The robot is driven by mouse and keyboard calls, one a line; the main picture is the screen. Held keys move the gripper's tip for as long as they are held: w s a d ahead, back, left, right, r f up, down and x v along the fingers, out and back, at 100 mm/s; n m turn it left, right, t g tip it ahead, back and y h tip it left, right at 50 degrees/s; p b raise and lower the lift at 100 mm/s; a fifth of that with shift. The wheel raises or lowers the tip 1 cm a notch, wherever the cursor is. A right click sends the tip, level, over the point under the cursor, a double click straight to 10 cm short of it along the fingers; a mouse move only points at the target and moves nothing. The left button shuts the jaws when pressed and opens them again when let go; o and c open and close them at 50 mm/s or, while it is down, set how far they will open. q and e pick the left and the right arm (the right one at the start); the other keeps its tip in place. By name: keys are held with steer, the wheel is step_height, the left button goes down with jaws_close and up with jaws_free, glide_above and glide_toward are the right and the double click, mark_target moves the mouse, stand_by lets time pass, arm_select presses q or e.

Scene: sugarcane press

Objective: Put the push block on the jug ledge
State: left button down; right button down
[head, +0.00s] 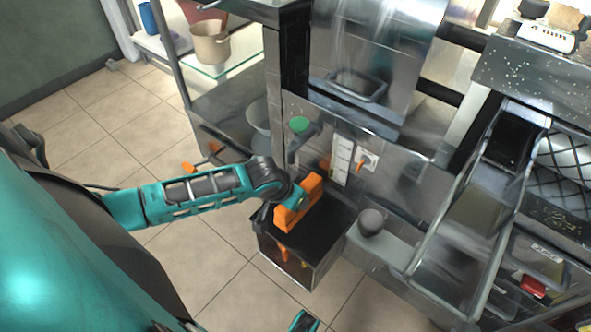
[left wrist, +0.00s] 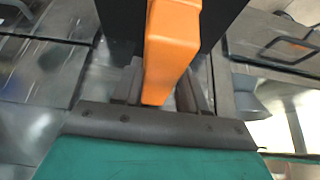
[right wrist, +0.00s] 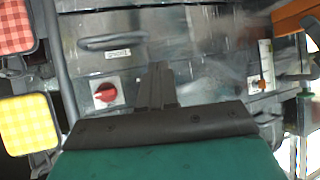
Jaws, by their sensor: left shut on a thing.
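The orange push block (head: 298,204) is a long bar held in my left gripper (head: 283,208), above or at a dark-topped metal box. I cannot tell whether it touches the box. In the left wrist view the orange block (left wrist: 172,45) lies between the two dark fingers. A pale flat ledge (head: 392,252) sits right of the box, with a dark rounded object on it; I take this as the jug ledge, though I cannot be sure. My right gripper (right wrist: 158,85) has its fingers together and empty, in front of a metal panel.
The dark-topped box (head: 318,235) has small orange parts on its front. A sloped metal chute (head: 465,215) stands right of the ledge. The dark rounded object (head: 371,221) takes up part of the ledge. A red knob (right wrist: 106,92) shows on the panel. Tiled floor lies at left.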

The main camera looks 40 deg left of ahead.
arm_select(q)
step_height(320, 180, down, 5)
steer(key=b, duration=0.2)
steer(key=shift+f+b, duration=0.2)
steer(key=shift+b, duration=0.1)
steer(key=shift+w+f, duration=0.15)
steer(key=shift+f, duration=0.1)
steer(key=shift+r, duration=0.1)
steer(key=c, duration=1)
jaws_free()
steer(key=o, duration=0.4)
